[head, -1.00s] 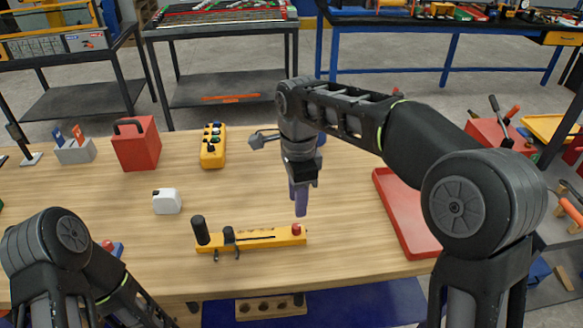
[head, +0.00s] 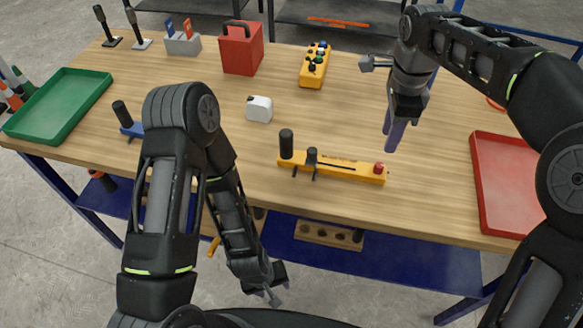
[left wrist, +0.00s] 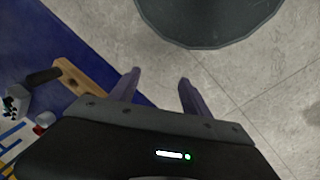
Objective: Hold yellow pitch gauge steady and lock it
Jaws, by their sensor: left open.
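The yellow pitch gauge (head: 345,168) lies on the wooden table near its front edge. It has a tall black handle at its left end, a shorter black knob beside it, a slot, and a red knob at its right end. My left gripper (head: 271,296) is low in front of the table, apart from the gauge. In the left wrist view, the left gripper's fingers (left wrist: 156,92) are spread and empty. My right gripper (head: 394,138) hangs over the table just behind the gauge's right end, apart from it. Its purple fingers overlap, hiding any gap.
A blue tool (head: 131,130) with a black handle is partly hidden by my left arm. A white container (head: 259,109), a yellow control box (head: 314,66) and a red box (head: 242,52) stand behind. Green (head: 58,106) and red (head: 500,190) trays flank the table. A blue shelf (head: 290,235) is below.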

